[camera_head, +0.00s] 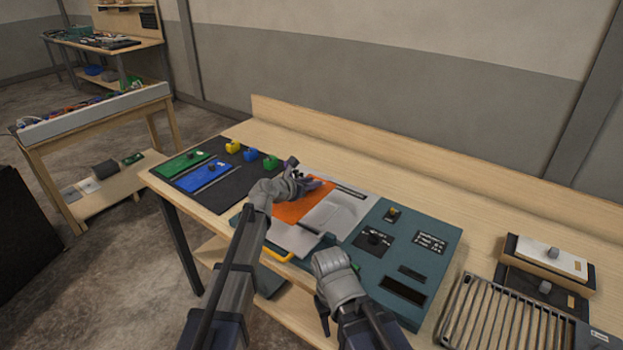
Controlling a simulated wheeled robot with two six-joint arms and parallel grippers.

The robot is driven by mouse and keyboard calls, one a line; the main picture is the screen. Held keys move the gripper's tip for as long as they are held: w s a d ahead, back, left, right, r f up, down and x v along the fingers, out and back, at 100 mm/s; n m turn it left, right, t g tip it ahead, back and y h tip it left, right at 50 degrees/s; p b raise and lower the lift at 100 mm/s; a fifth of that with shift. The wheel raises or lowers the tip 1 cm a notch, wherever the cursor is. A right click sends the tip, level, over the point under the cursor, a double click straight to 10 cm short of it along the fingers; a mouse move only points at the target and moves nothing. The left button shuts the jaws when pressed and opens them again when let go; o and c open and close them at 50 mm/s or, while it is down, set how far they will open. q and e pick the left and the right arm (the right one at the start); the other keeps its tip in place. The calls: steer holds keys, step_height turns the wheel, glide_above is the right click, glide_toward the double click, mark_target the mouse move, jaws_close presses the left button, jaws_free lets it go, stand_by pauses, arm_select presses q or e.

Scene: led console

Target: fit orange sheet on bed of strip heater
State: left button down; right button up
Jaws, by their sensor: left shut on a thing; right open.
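An orange sheet (297,208) lies over the left part of the light grey bed (292,240) of the strip heater, partly hidden by my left arm. My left gripper (318,184) is shut on the orange sheet near its far edge. The strip heater's teal body (442,245) extends to the right, with a knob panel (372,241). A yellow handle (277,254) is at its front edge. My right gripper (323,318) is open and empty, low in front of the heater near the table's front edge.
A dark mat (236,190) at left holds a green panel (185,162), a blue panel (203,176) and small coloured blocks. A metal rack (508,318) and a white-topped box (549,260) stand at right. The table's back strip is clear.

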arm_select(q)
steer(key=b, duration=0.7)
glide_above(311, 213)
steer(key=shift+w+d+f, duration=0.1)
steer(key=shift+f, duration=1.65)
steer(key=shift+w+f, duration=0.1)
steer(key=shift+f, duration=1.6)
steer(key=shift+f+b, duration=1)
steer(key=shift+f, duration=0.15)
steer(key=c, duration=0.6)
jaws_free()
steer(key=shift+o, duration=0.2)
steer(key=shift+s+r, duration=0.1)
steer(key=p+v, duration=0.3)
steer(key=v, duration=0.4)
steer(key=shift+s+a+r, duration=0.2)
steer(key=shift+s+a, duration=0.05)
steer(key=shift+s, duration=0.05)
